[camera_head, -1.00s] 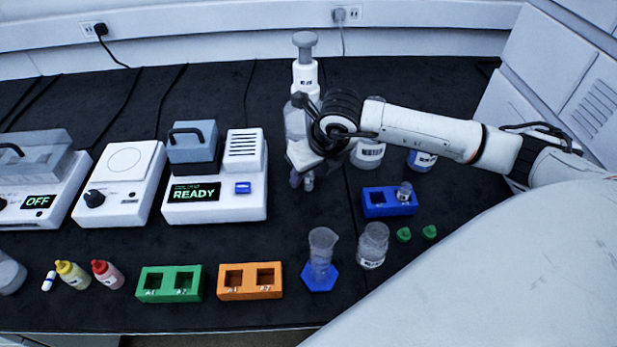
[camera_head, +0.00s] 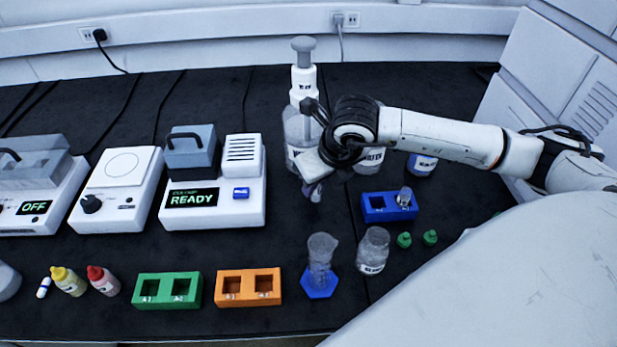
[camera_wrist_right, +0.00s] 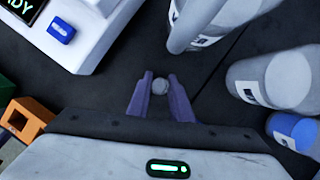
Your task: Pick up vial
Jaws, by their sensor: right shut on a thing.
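My right gripper (camera_head: 315,190) hangs above the dark table, in front of the pump bottle and left of the blue rack (camera_head: 372,208). In the right wrist view its purple fingers (camera_wrist_right: 160,92) are closed around a small vial (camera_wrist_right: 160,85), seen from its round top. The vial is mostly hidden by the fingers in the head view. Another vial (camera_head: 404,196) stands in the right slot of the blue rack; the left slot looks empty. My left gripper is not in view.
The pump bottle (camera_head: 301,125) stands just behind the gripper, with bottles to its right. A READY device (camera_head: 213,207) is to the left. In front are a green rack (camera_head: 167,302), an orange rack (camera_head: 249,300), a graduated cylinder (camera_head: 320,262), a beaker (camera_head: 373,250) and green caps (camera_head: 404,240).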

